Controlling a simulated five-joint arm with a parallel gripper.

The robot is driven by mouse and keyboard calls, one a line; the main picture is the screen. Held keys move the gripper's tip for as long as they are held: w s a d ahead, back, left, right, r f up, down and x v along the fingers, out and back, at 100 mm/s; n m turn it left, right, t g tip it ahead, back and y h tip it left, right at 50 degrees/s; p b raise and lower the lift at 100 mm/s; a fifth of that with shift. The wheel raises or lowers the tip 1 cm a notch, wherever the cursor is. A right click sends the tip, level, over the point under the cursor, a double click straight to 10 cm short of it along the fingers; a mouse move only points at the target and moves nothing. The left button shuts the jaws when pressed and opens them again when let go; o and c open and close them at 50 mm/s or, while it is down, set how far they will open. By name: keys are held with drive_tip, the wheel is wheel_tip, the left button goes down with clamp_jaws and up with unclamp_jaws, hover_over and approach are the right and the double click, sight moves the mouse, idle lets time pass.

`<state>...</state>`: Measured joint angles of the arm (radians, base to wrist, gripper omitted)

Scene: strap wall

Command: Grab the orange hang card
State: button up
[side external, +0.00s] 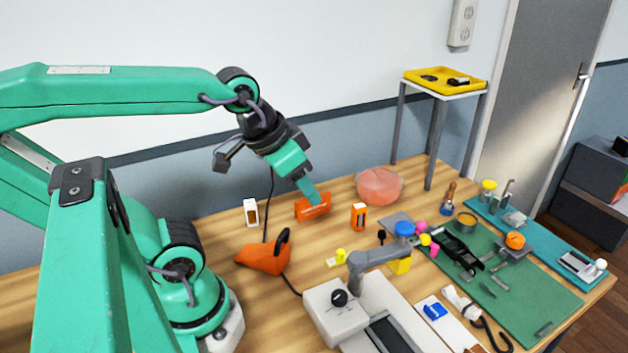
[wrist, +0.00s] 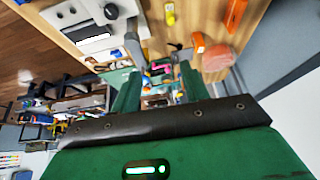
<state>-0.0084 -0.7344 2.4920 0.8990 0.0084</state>
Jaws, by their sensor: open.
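An orange flat piece (side external: 313,209) with a pale mark stands on the wooden table, and a smaller upright orange piece (side external: 358,217) with a pale window stands to its right. I cannot tell for sure which is the hang card. In the wrist view, an orange piece (wrist: 235,14) lies near the top edge and another (wrist: 198,42) lies lower. My gripper (side external: 312,194) points down from above, its tip overlapping the first orange piece in the side view; contact is not clear. In the wrist view its green fingers (wrist: 158,85) are apart, with nothing held between them.
A translucent pink bowl (side external: 380,187) stands to the right. A grey and white device (side external: 365,300) stands in front, beside a green mat (side external: 510,283) with tools.

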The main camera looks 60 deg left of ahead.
drive_tip(key=w, duration=0.1)
drive_tip(key=g, duration=0.5)
hover_over(310, 206)
wheel_tip(310, 206, down, 15)
drive_tip(key=shift+w+a+f, duration=0.1)
drive_tip(key=shift+w+f, duration=0.05)
drive_tip(key=shift+f, duration=0.05)
drive_tip(key=shift+a+f+g, duration=0.3)
drive_tip(key=shift+a+f, duration=0.1)
drive_tip(key=shift+f, duration=3.95)
drive_tip(key=shift+c, duration=0.5)
clamp_jaws()
